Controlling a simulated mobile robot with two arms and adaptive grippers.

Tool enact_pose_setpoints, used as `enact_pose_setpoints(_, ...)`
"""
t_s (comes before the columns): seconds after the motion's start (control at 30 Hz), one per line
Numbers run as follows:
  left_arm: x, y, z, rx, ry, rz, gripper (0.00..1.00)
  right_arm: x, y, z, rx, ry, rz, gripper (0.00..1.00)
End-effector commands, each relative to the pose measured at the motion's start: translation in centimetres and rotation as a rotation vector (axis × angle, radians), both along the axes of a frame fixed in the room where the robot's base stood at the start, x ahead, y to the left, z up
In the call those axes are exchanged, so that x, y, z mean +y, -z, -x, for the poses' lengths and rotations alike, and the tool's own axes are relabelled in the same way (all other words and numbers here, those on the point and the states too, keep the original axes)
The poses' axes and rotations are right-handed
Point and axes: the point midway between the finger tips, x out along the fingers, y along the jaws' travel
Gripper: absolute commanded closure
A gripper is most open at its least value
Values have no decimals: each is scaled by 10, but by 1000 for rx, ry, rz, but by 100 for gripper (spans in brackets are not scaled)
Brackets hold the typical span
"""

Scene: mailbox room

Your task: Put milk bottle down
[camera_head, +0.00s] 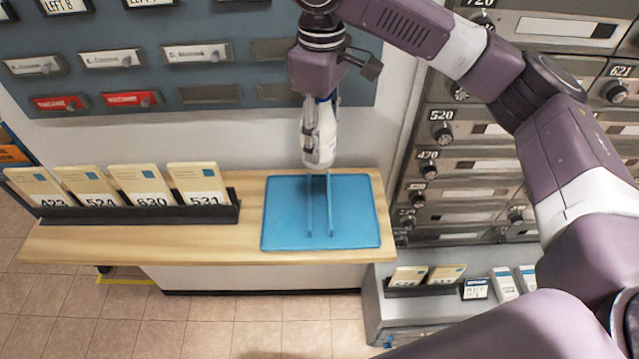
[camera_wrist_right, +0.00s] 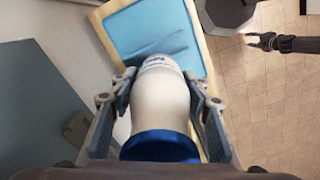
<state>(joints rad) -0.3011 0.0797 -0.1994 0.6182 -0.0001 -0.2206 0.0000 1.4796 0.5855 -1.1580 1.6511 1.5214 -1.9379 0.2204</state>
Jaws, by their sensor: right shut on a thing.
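The white milk bottle (camera_head: 319,140) has a blue top and hangs upright, or nearly so, from my right gripper (camera_head: 320,118). In the right wrist view, the two fingers of that gripper (camera_wrist_right: 160,88) press on both sides of the bottle (camera_wrist_right: 160,105), with the blue top nearest the camera. The blue mat (camera_head: 280,212) lies on the wooden counter (camera_head: 140,245). The bottle's lower end is over the mat's back edge in the head view; I cannot tell how large the gap is. My left gripper, likely the dark one (camera_wrist_right: 265,41) in the right wrist view, is small there.
A black rack (camera_head: 140,212) with several numbered cards stands on the counter, left of the mat. Blue-grey slots (camera_head: 200,75) line the wall behind. Metal mailboxes (camera_head: 460,170) rise on the right. A grey lower shelf (camera_head: 375,310) holds more cards. The mat is bare.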

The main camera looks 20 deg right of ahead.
Motion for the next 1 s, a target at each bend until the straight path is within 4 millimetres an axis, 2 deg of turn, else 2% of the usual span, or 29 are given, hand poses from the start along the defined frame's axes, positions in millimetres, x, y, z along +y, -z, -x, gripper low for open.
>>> enact_pose_setpoints(0.03, 0, -5, 10, 14, 0, -1, 60, -1, 10, 0, 1, 1, 1, 99)
enact_pose_setpoints(0.13, 1, -9, 21, 29, 0, -2, 60, -1, 36, 0, 2, 1, 1, 99)
enact_pose_setpoints(0.23, 1, -13, 21, 28, 0, -2, 60, -1, 60, 0, 1, 0, 1, 99)
enact_pose_setpoints(0.33, 1, -16, 11, 15, 0, -1, 60, 0, 78, 0, -1, 0, -1, 99)
enact_pose_setpoints(0.5, -2, -19, -15, -22, 0, 3, 60, 0, 93, -1, -3, 1, -2, 99)
enact_pose_setpoints(0.57, -2, -21, -18, -27, 0, 4, 60, 0, 98, -1, -2, 1, -1, 99)
enact_pose_setpoints(0.8, -1, -27, -7, -12, 0, 2, 60, 0, 130, -1, -2, 2, -1, 99)
enact_pose_setpoints(1.0, 0, -26, 1, 1, 1, 1, 60, 0, 137, -1, -4, 0, -2, 99)
